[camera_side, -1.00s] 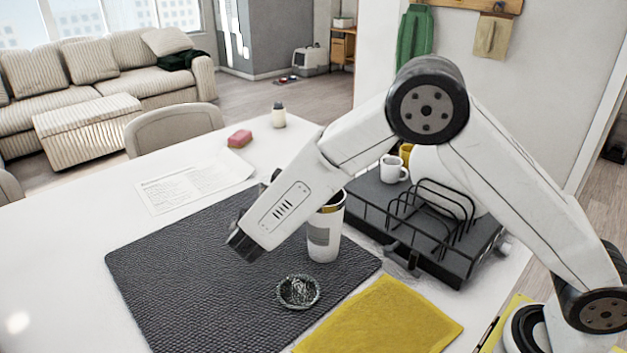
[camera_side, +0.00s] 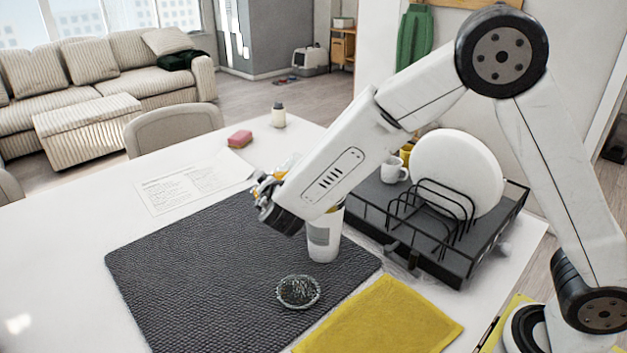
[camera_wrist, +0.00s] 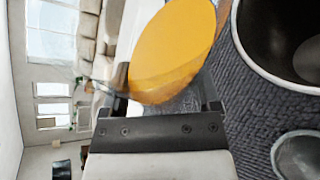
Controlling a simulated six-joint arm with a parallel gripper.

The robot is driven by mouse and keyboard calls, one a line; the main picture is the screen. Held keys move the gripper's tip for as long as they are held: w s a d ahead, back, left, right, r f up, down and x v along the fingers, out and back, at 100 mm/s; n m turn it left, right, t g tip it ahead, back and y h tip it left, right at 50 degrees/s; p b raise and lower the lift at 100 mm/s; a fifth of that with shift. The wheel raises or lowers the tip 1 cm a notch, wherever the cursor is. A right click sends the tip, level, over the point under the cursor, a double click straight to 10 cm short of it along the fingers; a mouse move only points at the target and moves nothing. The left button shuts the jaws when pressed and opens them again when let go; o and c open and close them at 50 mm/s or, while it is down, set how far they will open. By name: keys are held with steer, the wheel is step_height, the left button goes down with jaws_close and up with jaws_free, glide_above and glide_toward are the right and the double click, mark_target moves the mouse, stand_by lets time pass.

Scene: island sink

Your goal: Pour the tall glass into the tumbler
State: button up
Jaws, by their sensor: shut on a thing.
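My gripper (camera_side: 268,200) is shut on the tall glass, above the dark mat. The tall glass holds orange liquid (camera_wrist: 172,50), which fills the middle of the wrist view. Only clear bits of the glass (camera_side: 287,165) show behind my gripper in the side view, so its exact tilt is hard to tell. The tumbler (camera_side: 323,240) is white with a grey band and stands upright on the mat, right of and below my gripper. My wrist partly hides its top. In the wrist view the tumbler's open mouth (camera_wrist: 243,58) shows a dark inside, apart from the glass.
A small glass dish (camera_side: 298,291) sits on the dark mat (camera_side: 190,270) in front of the tumbler. A black dish rack (camera_side: 440,255) with a white plate (camera_side: 458,172) and mug (camera_side: 393,168) stands to the right. A yellow cloth (camera_side: 380,320) lies in front.

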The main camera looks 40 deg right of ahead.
mark_target(279, 171)
steer(key=shift+w+a+f+m, duration=0.1)
steer(key=shift+m, duration=0.3)
steer(key=shift+w+a+r+m+t+y, duration=0.1)
steer(key=shift+r+m+t+y, duration=0.3)
steer(key=shift+r+m+t, duration=0.7)
stand_by(1.2)
steer(key=shift+s+d+r+m, duration=0.1)
steer(key=shift+s+d+m, duration=0.35)
steer(key=shift+m, duration=0.35)
stand_by(0.5)
steer(key=shift+s+d+r+m+t, duration=0.1)
steer(key=shift+d+r+m+t, duration=0.05)
steer(key=shift+r+m+t, duration=0.5)
stand_by(0.6)
steer(key=shift+r+m, duration=0.2)
steer(key=shift+m, duration=0.05)
steer(key=shift+a+f+n+g, duration=0.2)
steer(key=shift+f+n+g, duration=0.15)
steer(key=shift+f+n, duration=0.45)
steer(key=shift+w+a+n+g, duration=0.3)
steer(key=shift+w+n+g, duration=0.15)
steer(key=shift+n, duration=0.15)
steer(key=shift+w+a, duration=0.1)
